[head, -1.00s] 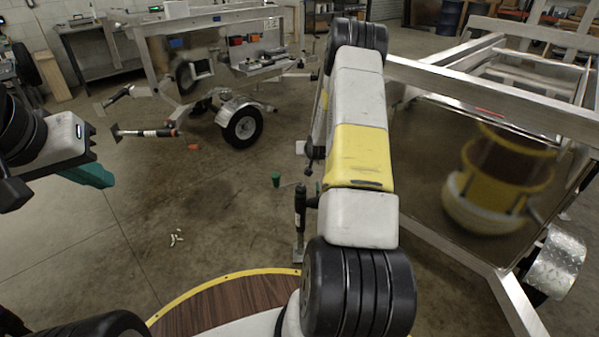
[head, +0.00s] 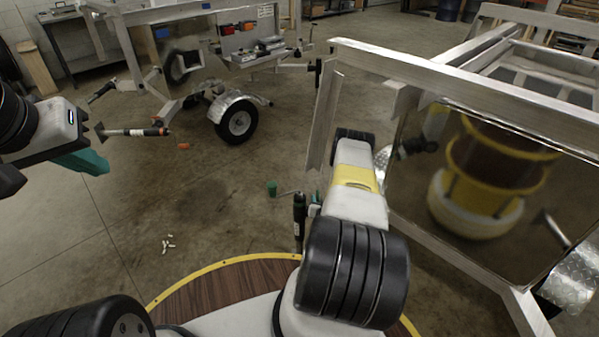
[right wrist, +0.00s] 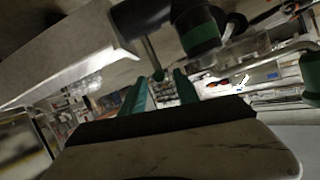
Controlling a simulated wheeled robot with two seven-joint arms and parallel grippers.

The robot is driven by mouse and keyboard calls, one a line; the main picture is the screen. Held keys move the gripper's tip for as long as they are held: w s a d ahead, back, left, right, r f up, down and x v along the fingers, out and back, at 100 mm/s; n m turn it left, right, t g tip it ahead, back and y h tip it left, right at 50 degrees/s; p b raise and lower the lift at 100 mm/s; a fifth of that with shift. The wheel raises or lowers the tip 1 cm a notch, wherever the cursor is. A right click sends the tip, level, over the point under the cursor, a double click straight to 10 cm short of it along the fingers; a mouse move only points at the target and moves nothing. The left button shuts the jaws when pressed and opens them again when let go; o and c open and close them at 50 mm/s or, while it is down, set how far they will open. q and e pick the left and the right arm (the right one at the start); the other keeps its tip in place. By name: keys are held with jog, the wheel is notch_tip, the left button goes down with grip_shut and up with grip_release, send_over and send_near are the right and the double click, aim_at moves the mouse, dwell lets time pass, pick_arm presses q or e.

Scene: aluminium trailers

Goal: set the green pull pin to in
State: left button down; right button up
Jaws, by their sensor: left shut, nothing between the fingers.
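In the right wrist view a short grey rod with a small green end, which looks like the green pull pin (right wrist: 158,75), sticks out beside a black fitting with a green band (right wrist: 200,40). My right gripper (right wrist: 160,88) is open, its two teal fingers pointing towards the green end, one on each side of it in the picture. I cannot tell whether they touch it. In the head view the right gripper is mostly hidden by my own arm. The black jack (head: 300,215) stands beside that arm. My left gripper (head: 98,166) is shut and empty at the far left.
A green crank knob (head: 272,188) sticks out left of the jack. The near trailer's aluminium frame (head: 450,80) fills the right side. Another trailer with a black wheel (head: 237,122) stands behind left. Small white pieces (head: 168,243) lie on open floor.

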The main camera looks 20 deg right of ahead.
jog(key=shift+x, duration=3.55)
grip_shut()
